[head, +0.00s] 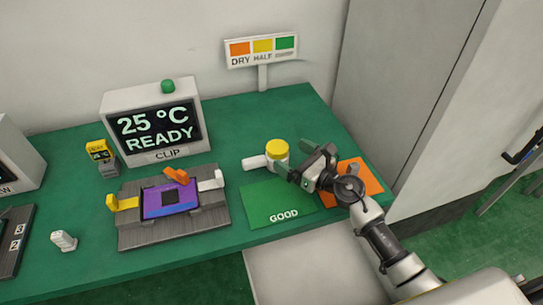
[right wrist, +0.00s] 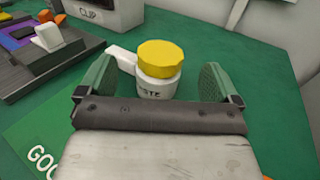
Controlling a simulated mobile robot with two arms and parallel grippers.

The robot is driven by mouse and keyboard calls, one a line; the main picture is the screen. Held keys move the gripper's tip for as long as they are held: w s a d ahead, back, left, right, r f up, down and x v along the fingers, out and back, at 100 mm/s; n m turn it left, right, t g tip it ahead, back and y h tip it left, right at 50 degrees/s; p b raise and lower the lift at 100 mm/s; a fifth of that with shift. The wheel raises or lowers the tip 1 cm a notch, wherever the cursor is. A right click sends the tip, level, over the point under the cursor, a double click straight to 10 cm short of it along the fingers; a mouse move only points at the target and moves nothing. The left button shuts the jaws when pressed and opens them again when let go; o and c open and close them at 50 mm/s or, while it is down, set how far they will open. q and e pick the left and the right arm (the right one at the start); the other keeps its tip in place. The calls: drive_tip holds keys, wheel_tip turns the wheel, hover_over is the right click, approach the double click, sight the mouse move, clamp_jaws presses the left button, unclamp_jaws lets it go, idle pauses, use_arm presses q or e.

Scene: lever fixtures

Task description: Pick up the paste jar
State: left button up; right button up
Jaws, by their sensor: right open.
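The paste jar is a small white jar with a yellow lid (head: 277,149), upright on the green table behind the GOOD mat. In the right wrist view the jar (right wrist: 157,85) stands ahead, between and slightly beyond the two green fingers, with part of its label visible. A white piece (head: 255,162) sticks out to its left and appears to touch it. The right gripper also shows in the right wrist view (right wrist: 158,88). My left gripper is not in view.
A green GOOD mat (head: 275,206) and an orange mat (head: 362,178) lie near my right arm. A grey fixture (head: 215,217) with a purple board stands left, before a display box (head: 152,122). A DRY/HALF sign (head: 262,50) stands behind.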

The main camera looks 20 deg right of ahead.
sight(266, 160)
drive_tip(key=x, duration=0.5)
drive_tip(key=shift+w+a+f, duration=0.15)
drive_tip(key=shift+w+f, duration=0.05)
drive_tip(key=shift+w, duration=0.15)
drive_tip(key=c, duration=1)
